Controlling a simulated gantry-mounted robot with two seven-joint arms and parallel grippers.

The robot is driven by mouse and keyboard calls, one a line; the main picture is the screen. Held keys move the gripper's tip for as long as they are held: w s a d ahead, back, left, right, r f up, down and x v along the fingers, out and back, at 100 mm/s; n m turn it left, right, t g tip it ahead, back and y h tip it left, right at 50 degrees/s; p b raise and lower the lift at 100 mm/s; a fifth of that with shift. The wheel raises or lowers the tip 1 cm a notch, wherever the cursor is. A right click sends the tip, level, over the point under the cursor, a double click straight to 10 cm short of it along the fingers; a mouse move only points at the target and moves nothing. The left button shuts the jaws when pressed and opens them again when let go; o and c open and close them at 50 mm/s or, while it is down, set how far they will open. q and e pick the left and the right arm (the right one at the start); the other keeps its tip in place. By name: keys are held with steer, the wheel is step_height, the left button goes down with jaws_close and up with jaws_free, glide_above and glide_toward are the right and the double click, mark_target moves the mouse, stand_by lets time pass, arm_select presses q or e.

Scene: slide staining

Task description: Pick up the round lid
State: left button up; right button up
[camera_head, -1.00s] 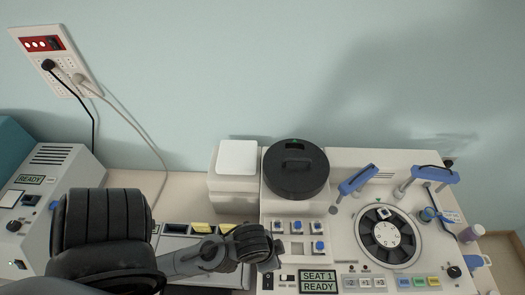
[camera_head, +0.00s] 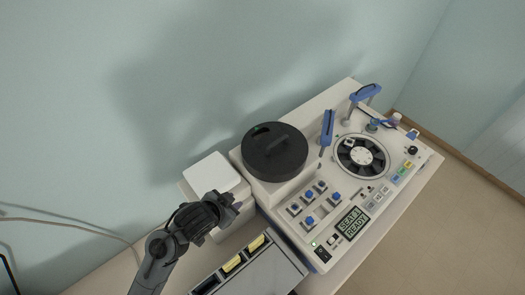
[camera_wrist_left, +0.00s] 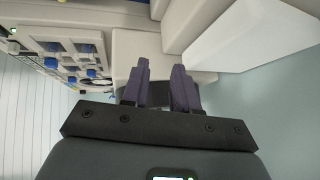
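The round lid (camera_head: 275,145) is a black disc with a raised bar handle. It rests on a white block at the back left of the white machine in the head view. My left gripper (camera_head: 232,201) is in front and to the left of the lid, apart from it, near a white box. In the left wrist view its two purple fingers (camera_wrist_left: 162,78) stand apart with no object clearly held between them. My right gripper is not in view.
A white box (camera_head: 211,178) stands left of the lid. A blue-handled lever (camera_head: 327,128) rises just right of the lid, and a round rotor (camera_head: 361,156) lies beyond it. Blue-topped buttons (camera_head: 309,220) are in front. A tray with yellow pieces (camera_head: 262,275) is nearer.

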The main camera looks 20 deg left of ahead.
arm_select(q)
steer(key=w+r, duration=0.1)
steer(key=w, duration=0.2)
steer(key=w+r+m+t+h, duration=0.1)
steer(key=w+r, duration=0.1)
steer(key=w+r+t, duration=0.1)
steer(key=w, duration=0.2)
steer(key=shift+w+r+h+b, duration=0.3)
steer(key=shift+b, duration=0.1)
steer(key=m+t+h, duration=0.2)
glide_toward(276, 142)
steer(key=shift+w+a+f+b, duration=0.15)
steer(key=shift+a+f+b, duration=0.15)
steer(key=shift+f+b, duration=0.1)
steer(key=shift+w+d+h, duration=0.2)
steer(key=shift+w+h, duration=0.1)
steer(key=shift+w, duration=0.05)
steer(key=b+x, duration=0.1)
steer(key=x, duration=0.3)
steer(key=shift+w+d+f, duration=0.1)
steer(key=shift+w, duration=0.15)
steer(key=x, duration=0.4)
steer(key=shift+p, duration=0.4)
steer(key=shift+w+d+f, duration=0.2)
steer(key=shift+w+f, duration=0.15)
steer(key=shift+w, duration=0.15)
jaws_close()
